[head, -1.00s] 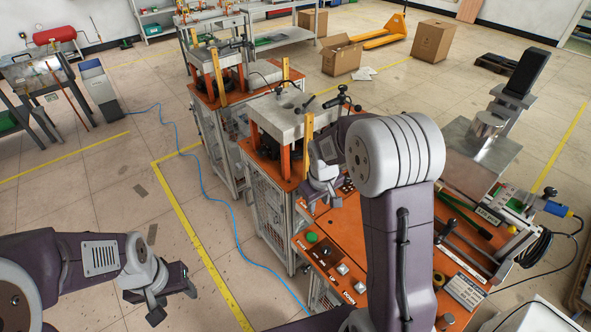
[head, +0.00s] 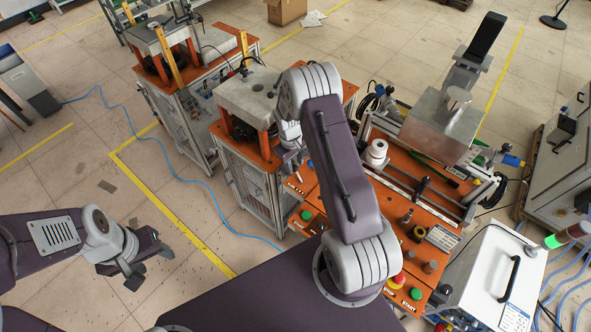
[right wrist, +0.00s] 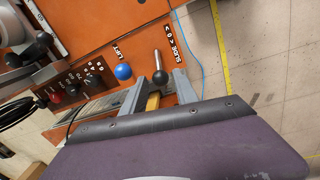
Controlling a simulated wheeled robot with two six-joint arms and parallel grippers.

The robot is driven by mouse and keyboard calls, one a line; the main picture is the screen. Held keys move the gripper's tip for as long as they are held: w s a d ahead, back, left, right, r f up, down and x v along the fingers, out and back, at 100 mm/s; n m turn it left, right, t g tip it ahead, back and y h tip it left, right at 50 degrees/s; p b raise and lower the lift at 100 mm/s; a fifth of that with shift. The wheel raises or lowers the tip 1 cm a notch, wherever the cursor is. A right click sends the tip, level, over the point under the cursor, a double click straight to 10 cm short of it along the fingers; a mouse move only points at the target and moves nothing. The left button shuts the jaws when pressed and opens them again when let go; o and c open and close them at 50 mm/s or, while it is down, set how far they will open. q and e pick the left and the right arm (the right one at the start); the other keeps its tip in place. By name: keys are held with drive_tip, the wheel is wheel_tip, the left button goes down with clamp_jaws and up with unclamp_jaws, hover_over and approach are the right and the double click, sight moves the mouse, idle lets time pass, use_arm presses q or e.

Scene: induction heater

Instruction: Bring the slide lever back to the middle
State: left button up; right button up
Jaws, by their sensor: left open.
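The slide lever (right wrist: 158,62), a metal rod with a black ball knob, shows in the right wrist view beside the printed SLIDE label (right wrist: 172,38). My right gripper (right wrist: 159,86) is open. Its two grey fingers stand on either side of the black knob, with gaps visible. I cannot tell which of its positions the lever is in. In the head view my right arm hides the lever, and its gripper (head: 290,162) is small and partly hidden. My left gripper (head: 149,265) is open and empty above the floor at the left.
The blue-knobbed LIFT lever (right wrist: 122,71) stands close to the left of the slide lever. Dark knobs and a red button (right wrist: 57,97) lie further left on the orange panel (right wrist: 95,30). A blue hose (head: 190,165) and yellow line run along the floor.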

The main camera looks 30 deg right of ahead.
sight(296, 168)
drive_tip(key=f, duration=0.2)
drive_tip(key=f+p, duration=0.1)
drive_tip(key=f, duration=0.2)
drive_tip(key=shift+d+f+p, duration=0.3)
drive_tip(key=shift+d+f, duration=0.1)
drive_tip(key=shift+f, duration=0.25)
drive_tip(key=shift+w+a, duration=0.1)
drive_tip(key=shift+c, duration=0.4)
clamp_jaws()
